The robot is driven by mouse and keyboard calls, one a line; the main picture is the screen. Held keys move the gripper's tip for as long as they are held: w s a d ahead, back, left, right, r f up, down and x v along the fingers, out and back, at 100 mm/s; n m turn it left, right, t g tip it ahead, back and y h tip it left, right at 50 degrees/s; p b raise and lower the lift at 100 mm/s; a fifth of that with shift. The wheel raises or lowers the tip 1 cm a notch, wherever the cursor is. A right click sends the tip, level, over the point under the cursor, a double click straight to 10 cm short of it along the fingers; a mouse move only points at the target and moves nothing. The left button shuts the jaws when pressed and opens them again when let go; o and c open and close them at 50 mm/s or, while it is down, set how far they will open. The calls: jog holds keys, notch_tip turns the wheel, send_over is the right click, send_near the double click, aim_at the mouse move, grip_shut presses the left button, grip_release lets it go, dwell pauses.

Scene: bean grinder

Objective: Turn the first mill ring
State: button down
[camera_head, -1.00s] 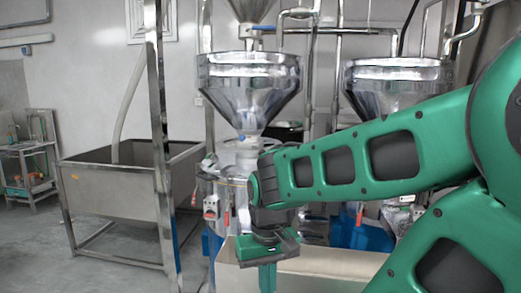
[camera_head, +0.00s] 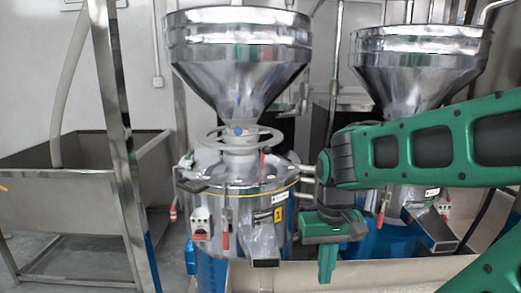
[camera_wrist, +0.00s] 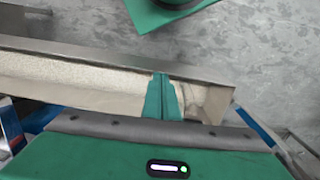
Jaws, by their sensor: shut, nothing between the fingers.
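The first mill (camera_head: 235,195) is a steel drum under a shiny hopper (camera_head: 238,55), left of centre in the head view. Its mill ring (camera_head: 215,139) is a pale grey ring around the neck below the hopper. My gripper (camera_head: 327,275) hangs to the right of this mill and lower than the ring, pointing down and apart from it. In the wrist view its green fingers (camera_wrist: 162,90) are together with nothing between them. The ring does not show in the wrist view.
A second mill with its hopper (camera_head: 420,60) stands to the right, partly behind my arm. A steel trough (camera_head: 385,273) runs below my gripper. A steel post (camera_head: 118,130) and a large steel tank (camera_head: 70,205) stand at the left.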

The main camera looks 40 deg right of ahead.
jog(key=w+d+r+n+t+h, duration=0.2)
jog(key=w+d+r+n+h, duration=0.15)
jog(key=w+r, duration=1.05)
jog(key=w+a+r+n+t+h, duration=0.1)
jog(key=w+a+r+t, duration=0.15)
jog(key=w+r, duration=0.45)
jog(key=w+a+r+n+t+h, duration=0.15)
jog(key=w+a+r, duration=0.25)
jog(key=w, duration=0.6)
jog(key=w+d+f+m, duration=0.1)
jog(key=w+d+f, duration=0.2)
jog(key=d+f, duration=0.3)
jog(key=shift+w+d+f+g, duration=0.35)
jog(key=shift+d+g, duration=0.05)
jog(key=shift+d, duration=0.8)
